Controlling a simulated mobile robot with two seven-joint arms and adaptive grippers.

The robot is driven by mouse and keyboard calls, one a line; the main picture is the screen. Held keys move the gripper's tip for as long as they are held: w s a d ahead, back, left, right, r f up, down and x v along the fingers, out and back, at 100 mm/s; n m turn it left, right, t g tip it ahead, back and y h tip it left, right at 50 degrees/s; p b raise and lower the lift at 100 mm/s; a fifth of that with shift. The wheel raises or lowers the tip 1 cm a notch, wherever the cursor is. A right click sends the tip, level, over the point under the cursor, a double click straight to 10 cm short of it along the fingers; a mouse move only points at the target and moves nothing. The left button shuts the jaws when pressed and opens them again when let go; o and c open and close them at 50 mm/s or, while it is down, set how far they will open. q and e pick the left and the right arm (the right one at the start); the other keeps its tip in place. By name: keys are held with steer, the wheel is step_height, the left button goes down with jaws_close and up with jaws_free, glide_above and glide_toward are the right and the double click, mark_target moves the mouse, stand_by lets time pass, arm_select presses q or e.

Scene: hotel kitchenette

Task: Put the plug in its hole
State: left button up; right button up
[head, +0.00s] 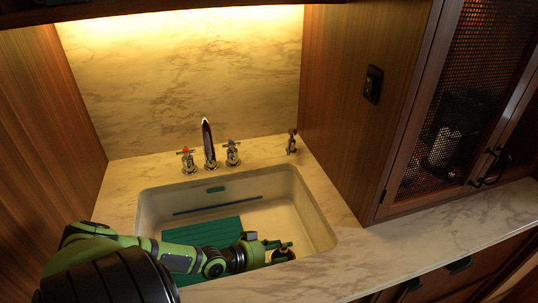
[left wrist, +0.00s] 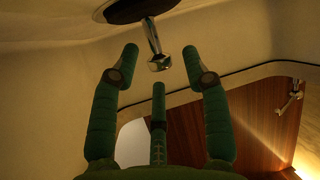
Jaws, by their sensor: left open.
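The plug (left wrist: 154,38) shows in the left wrist view as a dark disc with a chrome stem and knob pointing toward my gripper. The disc lies against the pale sink surface; I cannot tell whether a hole is under it. My left gripper (left wrist: 160,78) is open, its green fingers spread around the line of the knob, with nothing between them. In the head view, my left gripper (head: 281,248) is low in the right part of the sink (head: 318,232); the plug is mostly hidden there by the gripper. The hole is not clearly visible. My right gripper is out of view.
A green ribbed mat (head: 215,230) lies in the sink, partly behind my left arm. A chrome faucet (head: 208,145) and two cross handles stand behind the sink. A small sprayer (head: 292,141) stands at the back right. The counter (head: 440,228) at right is clear.

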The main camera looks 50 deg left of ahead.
arm_select(q)
steer(key=shift+r+p, duration=0.45)
steer(key=shift+r, duration=0.3)
steer(key=p+v, duration=0.2)
steer(key=v, duration=0.9)
steer(key=shift+s, duration=0.45)
steer(key=shift+a, duration=0.15)
